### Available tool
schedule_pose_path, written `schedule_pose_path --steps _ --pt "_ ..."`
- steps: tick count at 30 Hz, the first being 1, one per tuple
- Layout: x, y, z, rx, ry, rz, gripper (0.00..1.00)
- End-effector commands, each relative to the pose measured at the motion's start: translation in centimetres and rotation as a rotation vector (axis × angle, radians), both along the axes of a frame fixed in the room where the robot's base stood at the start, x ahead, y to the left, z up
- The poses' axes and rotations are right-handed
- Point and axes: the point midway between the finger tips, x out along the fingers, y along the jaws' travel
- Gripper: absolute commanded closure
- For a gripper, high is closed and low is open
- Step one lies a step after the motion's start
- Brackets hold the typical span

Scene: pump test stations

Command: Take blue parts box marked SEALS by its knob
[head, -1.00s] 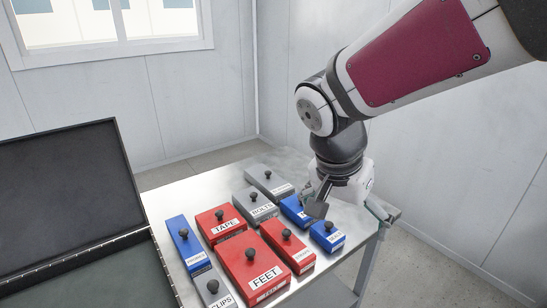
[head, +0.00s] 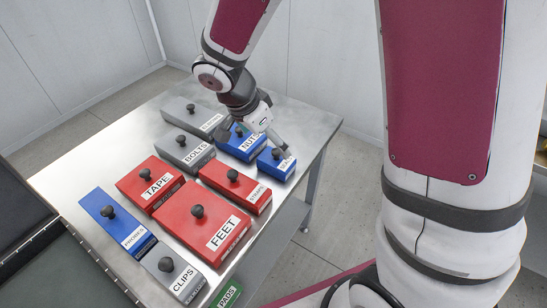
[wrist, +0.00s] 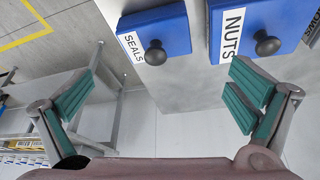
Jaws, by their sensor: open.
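The blue SEALS box (head: 273,166) is a small box with a white label and a dark round knob (head: 277,153), at the right end of the group on the metal table. In the wrist view the SEALS box (wrist: 172,24) is at the top centre, with its knob (wrist: 155,54) between the two fingers in the picture and untouched. My gripper (wrist: 163,92) is open and empty, its green-padded fingers wide apart. In the head view my gripper (head: 263,134) is just above and behind the SEALS box, partly covering the blue NUTS box (head: 232,148).
The NUTS box is close beside SEALS, its knob (wrist: 267,44) near my right finger in the wrist view. Red FEET (head: 190,222), TAPE (head: 137,187) and other knobbed boxes fill the metal table (head: 160,105).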

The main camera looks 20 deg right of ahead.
Motion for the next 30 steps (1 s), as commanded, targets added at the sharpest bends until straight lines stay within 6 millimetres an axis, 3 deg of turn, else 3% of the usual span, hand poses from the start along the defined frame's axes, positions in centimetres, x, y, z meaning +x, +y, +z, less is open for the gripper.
schedule_pose_path --steps 7,16,26,30 --pt "0.0 -0.8 -1.6 0.000 0.003 -0.001 0.00" --pt "0.1 -2.6 -5.2 0.001 0.004 0.000 0.00" --pt "0.2 -2.7 -5.6 0.001 0.001 0.001 0.00" --pt "0.3 -2.7 -5.6 0.001 0.001 0.001 0.32"
